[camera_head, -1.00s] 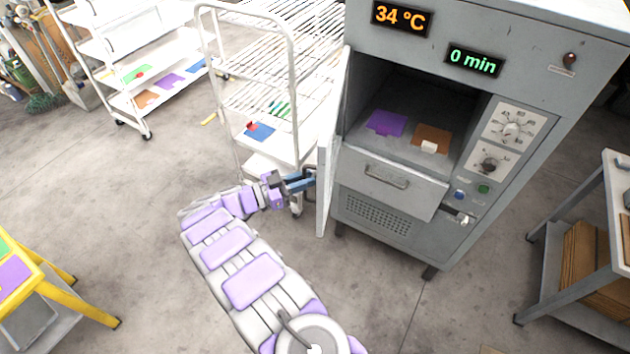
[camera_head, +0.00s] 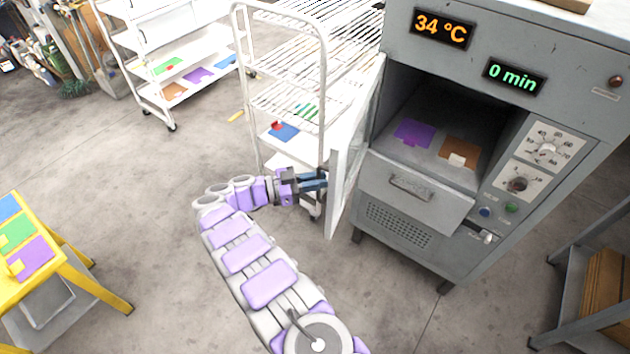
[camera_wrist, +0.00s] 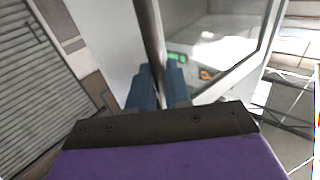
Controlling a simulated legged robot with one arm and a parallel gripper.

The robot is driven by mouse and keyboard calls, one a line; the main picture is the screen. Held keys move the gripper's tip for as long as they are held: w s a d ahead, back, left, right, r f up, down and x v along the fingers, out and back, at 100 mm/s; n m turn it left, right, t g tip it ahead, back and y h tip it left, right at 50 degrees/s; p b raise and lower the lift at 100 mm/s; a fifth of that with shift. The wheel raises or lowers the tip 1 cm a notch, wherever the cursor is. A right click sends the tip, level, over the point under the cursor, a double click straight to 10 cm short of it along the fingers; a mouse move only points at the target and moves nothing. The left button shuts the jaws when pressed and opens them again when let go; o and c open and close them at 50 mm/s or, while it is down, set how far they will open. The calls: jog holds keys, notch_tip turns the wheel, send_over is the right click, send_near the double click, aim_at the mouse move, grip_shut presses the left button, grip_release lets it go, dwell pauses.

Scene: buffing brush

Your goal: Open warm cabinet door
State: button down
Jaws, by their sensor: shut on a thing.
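The grey warm cabinet (camera_head: 465,250) stands at the right in the head view. Its door (camera_head: 347,195), light with a window, stands wide open at the left of the opening, seen nearly edge-on. My gripper (camera_head: 322,181) reaches the door's outer side from the left. In the wrist view its blue fingers (camera_wrist: 161,88) are shut around a thin dark bar, which looks like the door handle (camera_wrist: 152,38). The exact grip is partly hidden. Inside the cabinet lie a purple sheet (camera_head: 414,132) and a brown sheet (camera_head: 459,151) with a small white block.
A white wire rack (camera_head: 324,75) stands close behind the door. A second white rack (camera_head: 190,88) is further back left. A yellow table (camera_head: 75,275) is at the lower left, a grey shelf (camera_head: 568,285) at the lower right. The floor between is clear.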

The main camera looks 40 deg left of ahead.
jog(key=shift+w+d+r, duration=0.1)
jog(key=shift+w+d, duration=0.1)
jog(key=shift+d, duration=0.15)
jog(key=c, duration=1.3)
grip_release()
jog(key=shift+w+d, duration=0.15)
jog(key=shift+w, duration=0.1)
jog(key=shift+o, duration=0.4)
jog(key=shift+s+a+f, duration=0.1)
jog(key=shift+a+f, duration=0.15)
jog(key=shift+a, duration=0.15)
jog(key=shift+d+r, duration=0.15)
jog(key=shift+d, duration=0.1)
